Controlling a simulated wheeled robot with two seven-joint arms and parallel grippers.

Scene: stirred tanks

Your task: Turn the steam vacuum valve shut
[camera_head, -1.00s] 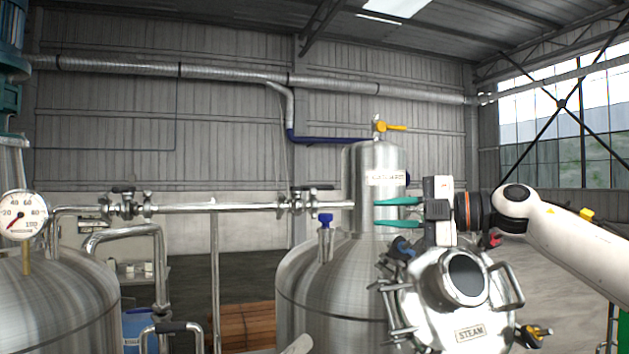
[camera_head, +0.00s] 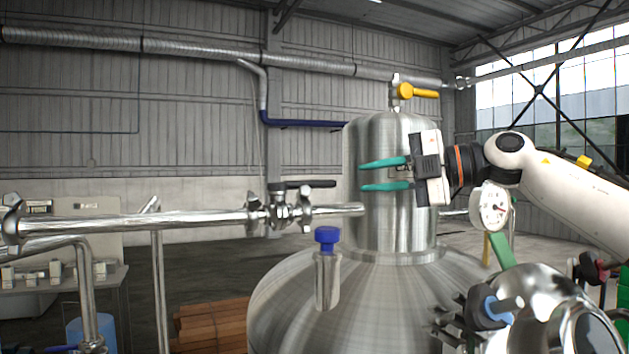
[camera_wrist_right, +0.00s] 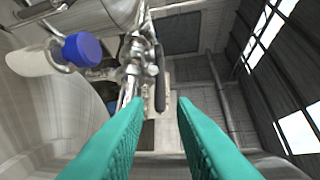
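A valve with a black lever handle (camera_head: 308,184) sits on the steel pipe left of the steel column; the lever lies roughly along the pipe. A second valve with a yellow lever (camera_head: 415,92) stands on top of the column, its lever pointing right. No readable label shows which one is the steam vacuum valve. My right gripper (camera_head: 364,176) is open and empty, its teal fingers pointing left in front of the column. In the right wrist view the black lever (camera_wrist_right: 160,78) shows beyond and between the open fingertips (camera_wrist_right: 160,103), apart from them. My left gripper is out of view.
The large steel tank (camera_head: 300,290) with its column (camera_head: 390,225) stands under my right arm. A blue-capped fitting (camera_head: 327,240) rises from the tank below the pipe (camera_head: 140,224). A gauge (camera_head: 493,208) and a blue-knobbed clamp (camera_head: 490,312) are at the right.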

